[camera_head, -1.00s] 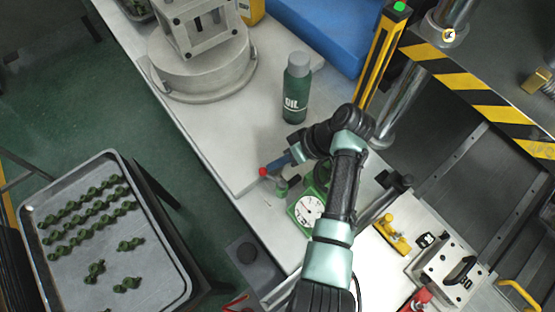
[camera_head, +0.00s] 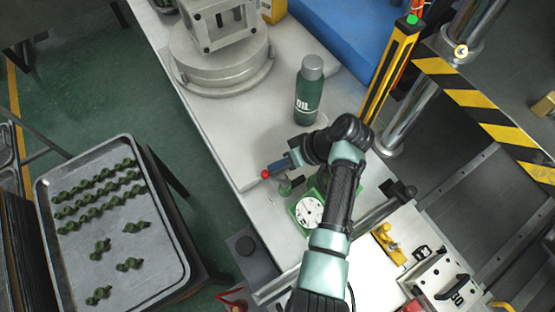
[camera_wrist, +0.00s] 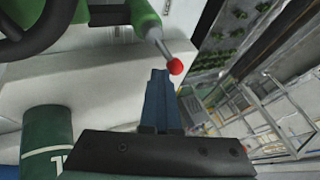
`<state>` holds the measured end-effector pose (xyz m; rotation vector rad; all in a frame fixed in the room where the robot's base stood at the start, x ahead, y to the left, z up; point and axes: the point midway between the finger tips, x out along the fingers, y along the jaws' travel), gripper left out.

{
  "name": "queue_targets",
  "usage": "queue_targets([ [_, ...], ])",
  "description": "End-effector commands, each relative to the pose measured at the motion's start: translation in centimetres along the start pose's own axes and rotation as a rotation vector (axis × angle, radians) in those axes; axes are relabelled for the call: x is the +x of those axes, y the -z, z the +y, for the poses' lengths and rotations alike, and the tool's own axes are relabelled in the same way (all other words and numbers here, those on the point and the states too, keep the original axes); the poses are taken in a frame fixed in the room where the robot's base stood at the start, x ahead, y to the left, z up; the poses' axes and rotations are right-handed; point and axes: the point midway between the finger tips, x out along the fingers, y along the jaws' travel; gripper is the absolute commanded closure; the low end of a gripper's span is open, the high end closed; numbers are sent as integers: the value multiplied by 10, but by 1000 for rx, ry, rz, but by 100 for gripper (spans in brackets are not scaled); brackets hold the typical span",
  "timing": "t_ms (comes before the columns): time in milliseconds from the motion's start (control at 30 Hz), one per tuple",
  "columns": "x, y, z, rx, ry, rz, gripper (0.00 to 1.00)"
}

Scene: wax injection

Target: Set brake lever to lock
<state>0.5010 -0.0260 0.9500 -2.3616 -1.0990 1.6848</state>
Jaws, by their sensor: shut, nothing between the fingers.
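The likely brake lever is a short metal rod with a red ball knob (camera_head: 265,174) on a green body, by the bench's front edge. In the wrist view the knob (camera_wrist: 176,67) stands just right of my fingertips, its rod running up left to the green body (camera_wrist: 142,18). My gripper (camera_head: 279,165) is shut and empty, its blue fingers (camera_wrist: 160,78) together close beside the knob. I cannot tell whether they touch it. The green body has a round white dial (camera_head: 309,211). My arm partly hides it, and no lock marking is readable.
A green oil bottle (camera_head: 309,90) stands behind my gripper; it also shows in the wrist view (camera_wrist: 46,135). A grey round-based machine (camera_head: 220,62) is at the back left. A yellow-black post (camera_head: 390,72) is right of the arm. A tray of green parts (camera_head: 130,275) stands lower left.

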Motion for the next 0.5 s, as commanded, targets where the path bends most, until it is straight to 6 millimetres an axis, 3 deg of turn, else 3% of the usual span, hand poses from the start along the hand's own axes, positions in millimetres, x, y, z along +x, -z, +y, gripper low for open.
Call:
queue_targets([
  [500, 6, -6, -18, 0, 3, 0, 100],
])
